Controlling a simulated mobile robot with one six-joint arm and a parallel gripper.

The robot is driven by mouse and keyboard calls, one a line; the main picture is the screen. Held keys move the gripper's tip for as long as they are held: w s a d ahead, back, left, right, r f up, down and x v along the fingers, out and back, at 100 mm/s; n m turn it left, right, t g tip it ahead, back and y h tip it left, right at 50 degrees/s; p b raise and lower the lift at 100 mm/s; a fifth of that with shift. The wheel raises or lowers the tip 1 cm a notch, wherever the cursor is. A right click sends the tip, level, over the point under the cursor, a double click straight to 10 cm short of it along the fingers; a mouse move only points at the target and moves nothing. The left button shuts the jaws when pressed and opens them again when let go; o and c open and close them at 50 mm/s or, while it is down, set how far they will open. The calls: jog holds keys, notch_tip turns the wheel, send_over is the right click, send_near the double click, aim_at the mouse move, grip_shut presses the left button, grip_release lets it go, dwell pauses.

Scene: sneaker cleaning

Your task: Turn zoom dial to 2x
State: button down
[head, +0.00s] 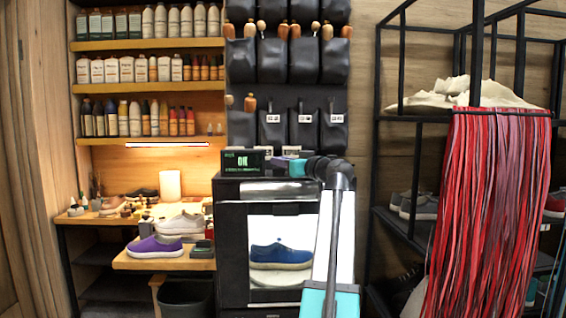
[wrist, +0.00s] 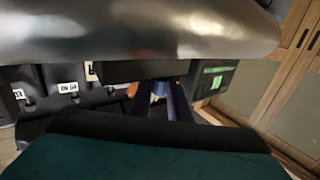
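A black inspection box (head: 230,220) stands at the centre of the head view, with a blue sneaker (head: 280,255) behind its lit window. A small display (head: 243,162) on its top reads "OK" in green. The display also shows at an angle in the wrist view (wrist: 214,78). I cannot make out the zoom dial in either view. My gripper (head: 308,167) is at the box's top right edge, small and partly hidden by my wrist. In the wrist view, the fingers of my gripper (wrist: 160,98) are dark, with a narrow gap between them and nothing clearly held.
A wooden workbench (head: 145,264) at left holds a purple sneaker (head: 155,247) and a white sneaker (head: 180,224). Shelves of bottles (head: 150,68) are above. A black bin (head: 186,297) is under the bench. Red strips (head: 490,200) hang from a black rack at right.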

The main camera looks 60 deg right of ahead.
jog(key=shift+d+r, duration=0.15)
jog(key=shift+d, duration=0.2)
jog(key=shift+a+f, duration=0.2)
jog(key=shift+a, duration=0.15)
jog(key=shift+a+m+g+h+p, duration=0.1)
jog(key=shift+m+g+h+p, duration=0.3)
jog(key=shift+m+h, duration=0.3)
jog(key=shift+h, duration=0.4)
jog(key=m+g+h+p, duration=0.2)
jog(key=p, duration=0.1)
jog(key=shift+h, duration=0.3)
jog(key=shift+f+m+g+h+p, duration=0.1)
jog(key=shift+m+g+h+p, duration=2)
jog(key=shift+p, duration=1.4)
jog(key=shift+f+m+g+h+b, duration=0.15)
jog(key=shift+m+g+h+b, duration=0.5)
jog(key=shift+g, duration=0.55)
jog(key=shift+m+g+b, duration=0.55)
jog(key=shift+g+b, duration=0.05)
jog(key=shift+b, duration=0.35)
